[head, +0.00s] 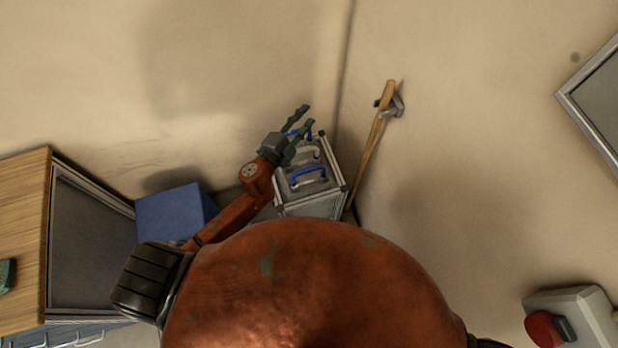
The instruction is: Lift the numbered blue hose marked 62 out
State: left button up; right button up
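A grey-white crate (339,187) stands in the corner, with several curved hoses in it. A blue hose (309,171) arches at its near end, and a white one (308,153) lies behind it. Another blue hose (299,131) shows at the far end, between and behind the fingers of my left gripper (307,115). That gripper is open above the crate's far left side, its green fingers spread; whether it touches the far hose I cannot tell. The number markings are too small to read, so I cannot tell which is 62. My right gripper is out of view.
A blue box (174,213) is left of my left arm. A wooden-topped cabinet (24,240) stands further left. A wooden pole (373,135) leans at a wall bracket right of the crate. Walls are close behind. A grey-and-red object (580,318) is at lower right.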

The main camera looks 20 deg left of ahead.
pick_arm(q)
jog(key=s+d+r+m+g+h, duration=0.1)
jog(key=s+d+r+m+h, duration=0.1)
jog(key=d+r+m+h, duration=0.65)
jog(key=s+d+f+m+g+h, duration=0.2)
jog(key=s+d+f+m+g, duration=0.1)
jog(key=s+d+m+g, duration=0.75)
jog(key=m+y, duration=1.2)
jog(key=y, duration=0.1)
send_over(306, 170)
jog(key=s, duration=0.3)
notch_tip(306, 170, down, 16)
jog(key=shift+w+a+f+g, duration=0.25)
jog(key=shift+w+f+g, duration=0.1)
jog(key=shift+w+f, duration=0.5)
jog(key=x, duration=0.5)
jog(key=shift+a+f+p, duration=0.15)
jog(key=shift+f+p, duration=0.05)
jog(key=shift+p, duration=0.2)
